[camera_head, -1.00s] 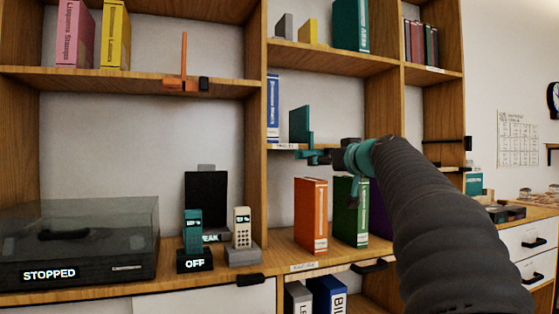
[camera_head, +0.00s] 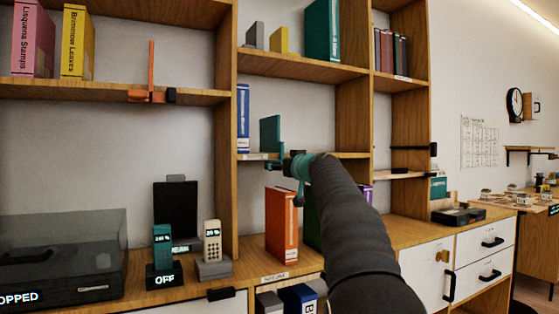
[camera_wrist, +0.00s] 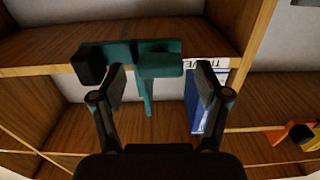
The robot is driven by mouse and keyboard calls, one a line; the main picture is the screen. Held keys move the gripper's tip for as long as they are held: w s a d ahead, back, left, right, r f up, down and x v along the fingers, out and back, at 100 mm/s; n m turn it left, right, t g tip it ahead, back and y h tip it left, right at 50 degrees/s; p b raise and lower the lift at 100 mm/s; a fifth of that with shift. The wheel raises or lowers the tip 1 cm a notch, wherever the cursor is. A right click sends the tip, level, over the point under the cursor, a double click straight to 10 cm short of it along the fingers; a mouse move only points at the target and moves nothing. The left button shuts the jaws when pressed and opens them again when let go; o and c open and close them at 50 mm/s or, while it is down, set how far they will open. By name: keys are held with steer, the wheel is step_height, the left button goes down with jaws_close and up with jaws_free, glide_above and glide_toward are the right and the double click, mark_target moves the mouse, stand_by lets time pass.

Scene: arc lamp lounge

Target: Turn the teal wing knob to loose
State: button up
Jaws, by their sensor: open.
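A teal piece with an upright plate (camera_head: 270,135) stands at the edge of the middle shelf in the head view. In the wrist view, which looks turned upside down, it shows as a teal crossbar (camera_wrist: 125,52) with a black block at its left end, a teal block (camera_wrist: 160,66) at its right, and a thin plate pointing down. I cannot clearly tell which part is the wing knob. My gripper (camera_wrist: 162,78) is open, with the teal block and plate seen between its fingers; contact cannot be told. In the head view my arm partly hides the gripper (camera_head: 292,163).
A blue book (camera_wrist: 198,103) is close beside one finger. A similar orange piece (camera_head: 150,90) is on the left shelf. Below stand an orange binder (camera_head: 282,225), two handsets (camera_head: 162,246) on stands and a covered box (camera_head: 65,255). Shelf boards and uprights surround the gripper.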

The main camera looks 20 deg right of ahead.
steer(key=shift+w+a, duration=0.1)
steer(key=shift+w, duration=0.55)
steer(key=c, duration=1.2)
steer(key=shift+o, duration=0.2)
